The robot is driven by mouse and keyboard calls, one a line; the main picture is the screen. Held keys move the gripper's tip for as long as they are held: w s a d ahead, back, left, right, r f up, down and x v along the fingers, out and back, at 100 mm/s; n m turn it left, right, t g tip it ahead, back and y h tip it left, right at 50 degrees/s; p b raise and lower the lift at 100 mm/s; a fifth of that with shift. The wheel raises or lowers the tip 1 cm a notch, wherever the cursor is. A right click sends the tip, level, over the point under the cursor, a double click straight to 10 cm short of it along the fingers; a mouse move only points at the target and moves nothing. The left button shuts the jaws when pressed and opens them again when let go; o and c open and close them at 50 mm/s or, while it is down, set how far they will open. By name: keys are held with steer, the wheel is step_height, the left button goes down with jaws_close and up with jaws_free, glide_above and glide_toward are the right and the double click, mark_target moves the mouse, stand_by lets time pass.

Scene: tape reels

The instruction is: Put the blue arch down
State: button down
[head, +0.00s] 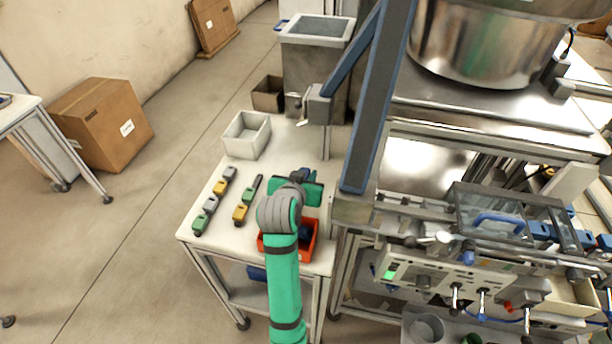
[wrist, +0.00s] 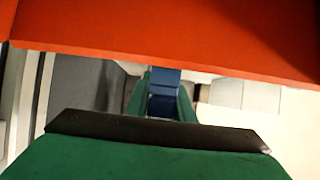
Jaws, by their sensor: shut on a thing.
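My gripper (head: 300,186) is over the table's right part, beyond the red crate in the head view. In the wrist view my gripper (wrist: 163,103) has its green fingers on both sides of the blue arch (wrist: 164,82), shut on it. Only part of the arch shows there, and its full shape is hidden. In the head view a small bit of blue shows at the gripper. I cannot tell whether the arch touches the table.
The red crate (head: 314,243) stands near the table's front right, partly behind my arm, with something blue inside. A white bin (head: 232,146) stands at the back left. Several green, grey and yellow pieces (head: 240,213) lie in two rows on the white table (head: 196,236).

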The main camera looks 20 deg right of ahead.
steer(key=shift+f, duration=0.65)
steer(key=c, duration=1.5)
jaws_free()
steer(key=shift+c, duration=0.2)
steer(key=shift+r, duration=0.3)
steer(key=v, duration=1.2)
steer(key=shift+r, duration=0.3)
steer(key=shift+a, duration=0.1)
